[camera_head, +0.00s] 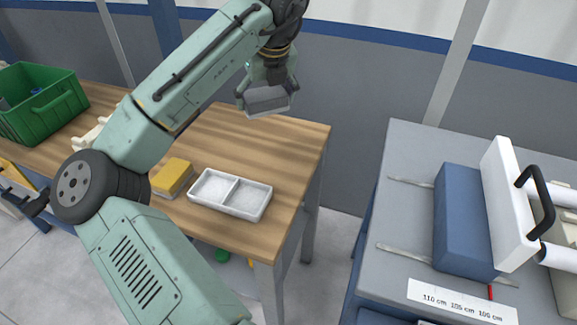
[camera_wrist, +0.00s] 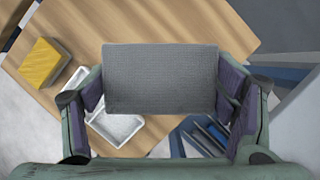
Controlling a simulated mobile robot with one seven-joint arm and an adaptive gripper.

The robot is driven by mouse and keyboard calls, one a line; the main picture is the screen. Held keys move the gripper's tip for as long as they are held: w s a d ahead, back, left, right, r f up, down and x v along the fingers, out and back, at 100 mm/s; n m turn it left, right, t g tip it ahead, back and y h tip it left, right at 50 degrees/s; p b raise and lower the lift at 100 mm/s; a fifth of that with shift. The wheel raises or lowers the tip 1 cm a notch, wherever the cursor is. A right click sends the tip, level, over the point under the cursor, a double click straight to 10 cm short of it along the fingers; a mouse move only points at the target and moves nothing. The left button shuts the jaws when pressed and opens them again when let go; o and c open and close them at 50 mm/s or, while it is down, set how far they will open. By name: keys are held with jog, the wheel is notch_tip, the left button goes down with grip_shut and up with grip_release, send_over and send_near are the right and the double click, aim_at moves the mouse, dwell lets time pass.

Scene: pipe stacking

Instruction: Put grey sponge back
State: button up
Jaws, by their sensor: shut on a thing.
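The grey sponge (camera_head: 267,100) is held in my gripper (camera_head: 266,92) above the far right part of the wooden table. In the wrist view the grey sponge (camera_wrist: 160,78) spans the space between the two fingers of my gripper (camera_wrist: 160,100), which is shut on it. A white tray with two compartments (camera_head: 231,179) stands on the table, below and nearer than the sponge. Both compartments look empty. A yellow sponge (camera_head: 173,177) lies left of the tray, partly hidden behind my arm. In the wrist view the held sponge covers part of the tray.
The wooden table (camera_head: 296,140) is clear around the tray's far side. A green crate (camera_head: 42,103) stands at the far left. At right, across a gap, a grey table (camera_head: 404,155) holds a blue block (camera_head: 464,222) and a white panel with a black handle (camera_head: 508,200).

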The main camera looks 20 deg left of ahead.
jog(key=s+d+f+m+t+h+b, duration=0.1)
jog(key=s+d+f+m+h+b, duration=0.2)
jog(key=s+d+f+m+b, duration=0.85)
jog(key=n+p, duration=0.3)
jog(key=p, duration=0.1)
send_over(282, 163)
jog(key=s, duration=0.2)
jog(key=shift+w+d, duration=0.1)
jog(key=shift+d, duration=0.05)
jog(key=shift+w+f, duration=0.1)
jog(key=shift+w, duration=0.1)
jog(key=shift+a+f, duration=0.2)
jog(key=shift+f, duration=0.1)
jog(key=shift+f+p, duration=0.35)
jog(key=shift+f, duration=1.15)
